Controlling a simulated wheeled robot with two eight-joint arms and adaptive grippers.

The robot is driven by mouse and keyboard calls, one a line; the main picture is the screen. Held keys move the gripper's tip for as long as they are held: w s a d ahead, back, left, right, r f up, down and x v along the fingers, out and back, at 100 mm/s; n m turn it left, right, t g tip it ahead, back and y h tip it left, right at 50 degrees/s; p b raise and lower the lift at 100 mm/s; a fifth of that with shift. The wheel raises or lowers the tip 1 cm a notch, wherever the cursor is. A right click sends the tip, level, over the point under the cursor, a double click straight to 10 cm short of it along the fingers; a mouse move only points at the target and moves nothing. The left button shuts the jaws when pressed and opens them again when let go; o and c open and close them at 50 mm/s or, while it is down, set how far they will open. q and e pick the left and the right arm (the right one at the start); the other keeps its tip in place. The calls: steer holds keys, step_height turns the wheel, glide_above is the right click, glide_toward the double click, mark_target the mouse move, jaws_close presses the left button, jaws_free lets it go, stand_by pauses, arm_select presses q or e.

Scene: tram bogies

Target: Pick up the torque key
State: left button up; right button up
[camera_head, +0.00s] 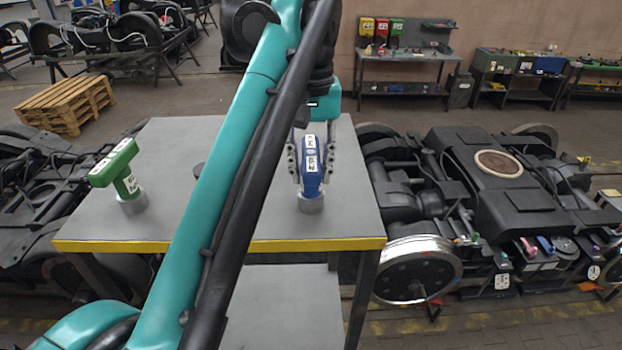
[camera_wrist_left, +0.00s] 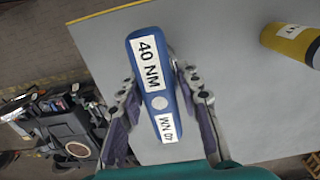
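A blue torque key (camera_head: 312,172) stands upright in a round grey holder (camera_head: 311,203) on the table; its white labels read 40 NM in the left wrist view (camera_wrist_left: 157,90). My left gripper (camera_head: 312,160) is around it, one finger on each side. In the left wrist view the fingers (camera_wrist_left: 160,88) look spread, with small gaps to the blue body. A green T-shaped key (camera_head: 122,172) stands in another holder at the table's left. A yellow key (camera_wrist_left: 293,42) shows in the left wrist view; in the head view it is hidden. My right gripper is not in view.
The grey table (camera_head: 275,220) has a yellow front edge and a lower shelf. A bogie (camera_head: 480,180) with wheels stands close to its right, another dark bogie (camera_head: 40,190) to its left. A wooden pallet (camera_head: 65,105) and workbenches (camera_head: 405,70) are farther back.

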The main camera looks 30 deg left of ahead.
arm_select(q)
jaws_close()
steer(key=shift+r, duration=0.1)
